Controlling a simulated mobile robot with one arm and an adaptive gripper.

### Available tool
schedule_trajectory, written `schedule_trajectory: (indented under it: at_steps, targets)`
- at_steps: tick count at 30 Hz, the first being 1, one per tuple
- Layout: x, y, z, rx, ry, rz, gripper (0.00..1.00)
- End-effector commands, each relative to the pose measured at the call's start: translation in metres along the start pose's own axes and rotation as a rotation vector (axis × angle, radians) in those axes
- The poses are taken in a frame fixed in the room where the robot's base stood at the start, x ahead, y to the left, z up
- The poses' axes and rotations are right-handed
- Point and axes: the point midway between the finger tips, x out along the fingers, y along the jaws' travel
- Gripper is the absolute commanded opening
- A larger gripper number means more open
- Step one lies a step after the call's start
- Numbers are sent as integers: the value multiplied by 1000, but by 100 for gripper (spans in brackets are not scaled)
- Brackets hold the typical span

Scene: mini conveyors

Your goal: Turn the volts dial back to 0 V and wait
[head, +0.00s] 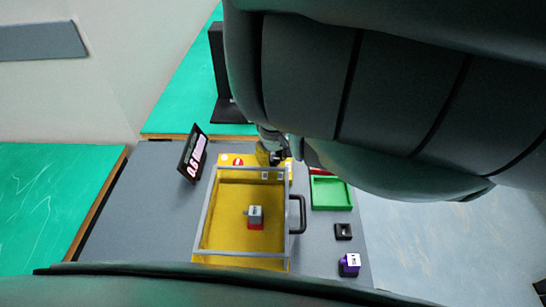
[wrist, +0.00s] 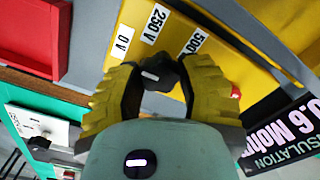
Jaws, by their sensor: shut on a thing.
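The volts dial (wrist: 165,78) is a black knob on a yellow panel (wrist: 225,55) in the wrist view. White labels beside it read 0 V (wrist: 122,40), 250 V (wrist: 154,24) and 500 V (wrist: 193,41). My gripper (wrist: 158,74) has its yellow fingers closed around the knob, one on each side. A short white mark shows on the knob, but I cannot tell surely which label it points to. In the head view my gripper (head: 270,155) is at the yellow unit's far edge, and my arm hides most of the dial area.
A tilted display (head: 193,155) reads 0.6 MOhm, with INSULATION visible in the wrist view. A grey-framed guard (head: 210,215) with a black handle (head: 299,214) surrounds a grey-and-red block (head: 255,216). A green tray (head: 331,207), a black block (head: 343,231) and a purple cube (head: 349,266) stand to the right.

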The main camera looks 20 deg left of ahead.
Motion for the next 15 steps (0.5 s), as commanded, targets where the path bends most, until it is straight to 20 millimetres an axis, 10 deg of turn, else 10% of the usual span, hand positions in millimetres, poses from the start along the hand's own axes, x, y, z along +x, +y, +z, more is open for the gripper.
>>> schedule_trajectory:
  at_steps: [1, 2, 9, 15]
  targets:
    - [0, 0, 0, -2, 3, 2, 3]
    - [0, 1, -1, -2, 3, 2, 44]
    - [0, 0, 0, 0, 1, 1, 69]
    - [0, 0, 0, 0, 1, 0, 71]
